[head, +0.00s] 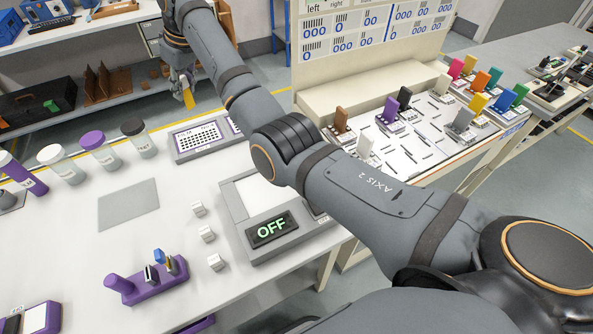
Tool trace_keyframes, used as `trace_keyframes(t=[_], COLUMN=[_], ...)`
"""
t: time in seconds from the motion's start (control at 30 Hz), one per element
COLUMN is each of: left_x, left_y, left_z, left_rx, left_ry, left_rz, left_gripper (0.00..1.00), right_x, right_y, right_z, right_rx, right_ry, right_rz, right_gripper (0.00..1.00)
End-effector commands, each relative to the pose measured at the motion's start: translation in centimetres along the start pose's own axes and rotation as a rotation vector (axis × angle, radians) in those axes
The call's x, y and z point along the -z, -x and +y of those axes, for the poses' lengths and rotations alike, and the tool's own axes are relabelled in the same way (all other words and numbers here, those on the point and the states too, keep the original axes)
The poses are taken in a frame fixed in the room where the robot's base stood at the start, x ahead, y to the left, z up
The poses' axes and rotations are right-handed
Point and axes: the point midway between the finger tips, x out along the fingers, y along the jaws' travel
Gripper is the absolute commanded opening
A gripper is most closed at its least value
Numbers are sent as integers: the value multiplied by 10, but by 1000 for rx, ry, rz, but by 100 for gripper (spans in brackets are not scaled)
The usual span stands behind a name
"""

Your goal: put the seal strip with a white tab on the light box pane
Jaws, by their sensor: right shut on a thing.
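My right arm crosses the picture from the lower right to the upper left. Its gripper (184,84) is small and far off, beyond the table's back edge, shut on a small yellow-orange piece (188,99). The light box (274,250) stands at the table's right end, its display reading OFF. Its pale pane (250,195) is partly hidden by my arm; the visible part looks bare. A paler cream tab (442,85) stands farther back. My left gripper is out of view.
Strip holders with coloured tabs (388,112) fill the rack table under a sign board (372,40). White blocks (206,233), a purple tool stand (150,287), a grey mat (128,206) and capped jars (100,150) are on the near table (85,265).

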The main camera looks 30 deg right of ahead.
Motion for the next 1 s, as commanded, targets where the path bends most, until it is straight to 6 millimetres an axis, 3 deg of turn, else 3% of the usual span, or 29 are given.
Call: trace_keyframes(t=[0.17,0.3,0.43,0.57,0.7,0.83,1.0], left_x=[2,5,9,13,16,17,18], left_y=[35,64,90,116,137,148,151], left_z=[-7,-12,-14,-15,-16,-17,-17], left_rx=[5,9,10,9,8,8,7], left_ry=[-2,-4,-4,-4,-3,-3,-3], left_rz=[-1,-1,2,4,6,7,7], left_gripper=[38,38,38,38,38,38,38], right_x=[-52,-124,-198,-265,-318,-346,-360], right_y=[-14,-20,-11,13,45,68,78], right_z=[47,78,82,60,16,-21,-43], right_rx=[-28,-51,-55,-31,14,52,75], right_ry=[-70,-116,-115,-60,43,130,181], right_rz=[-7,-10,-12,-14,-13,-9,-3], right_gripper=[3,3,3,3,3,3,3])
